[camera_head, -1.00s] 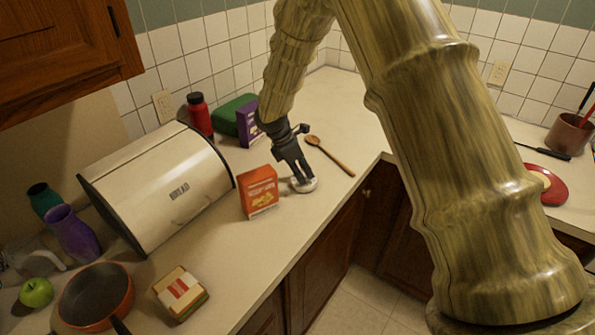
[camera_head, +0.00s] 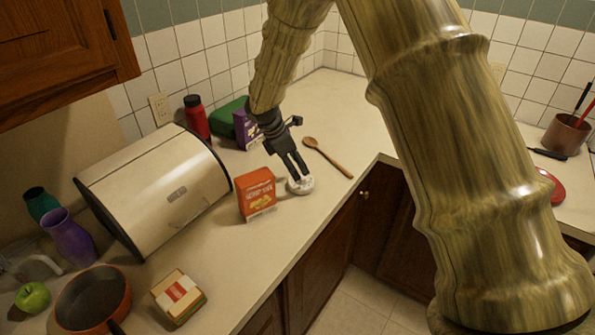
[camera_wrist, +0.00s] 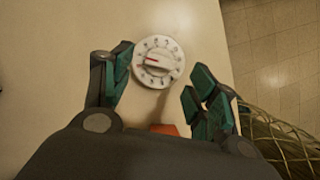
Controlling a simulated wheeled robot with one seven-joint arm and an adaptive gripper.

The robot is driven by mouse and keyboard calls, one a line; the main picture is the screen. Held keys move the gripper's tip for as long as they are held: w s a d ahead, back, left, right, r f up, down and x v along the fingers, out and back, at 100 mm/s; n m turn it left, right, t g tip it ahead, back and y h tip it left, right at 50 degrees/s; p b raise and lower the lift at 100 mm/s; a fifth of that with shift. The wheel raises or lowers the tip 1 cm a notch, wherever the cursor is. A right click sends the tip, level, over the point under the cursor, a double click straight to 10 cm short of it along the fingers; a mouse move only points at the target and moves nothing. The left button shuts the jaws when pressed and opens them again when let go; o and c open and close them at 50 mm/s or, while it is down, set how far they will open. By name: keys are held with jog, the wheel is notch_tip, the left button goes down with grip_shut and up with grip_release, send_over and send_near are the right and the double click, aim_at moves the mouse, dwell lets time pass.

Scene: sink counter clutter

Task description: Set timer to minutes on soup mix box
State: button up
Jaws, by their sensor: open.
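A round white timer (camera_head: 300,186) with a dial lies on the counter, just right of the orange soup mix box (camera_head: 256,194), which stands upright. In the wrist view the timer (camera_wrist: 158,62) faces the camera, with dark numbers and a red mark pointing left. My gripper (camera_head: 298,173) is directly above the timer, pointing down. In the wrist view my gripper (camera_wrist: 160,84) has its two green-padded fingers apart, one on each side of the timer's near edge, with nothing between the pads. A bit of the orange box (camera_wrist: 164,129) shows behind the gripper body.
A wooden spoon (camera_head: 328,157) lies behind and right of the timer. A purple box (camera_head: 246,129) and red bottle (camera_head: 197,118) stand behind, and a bread box (camera_head: 155,190) is to the left. The counter's front edge is close on the right.

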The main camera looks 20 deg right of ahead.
jog(key=v, duration=0.8)
jog(key=shift+a+r, duration=0.1)
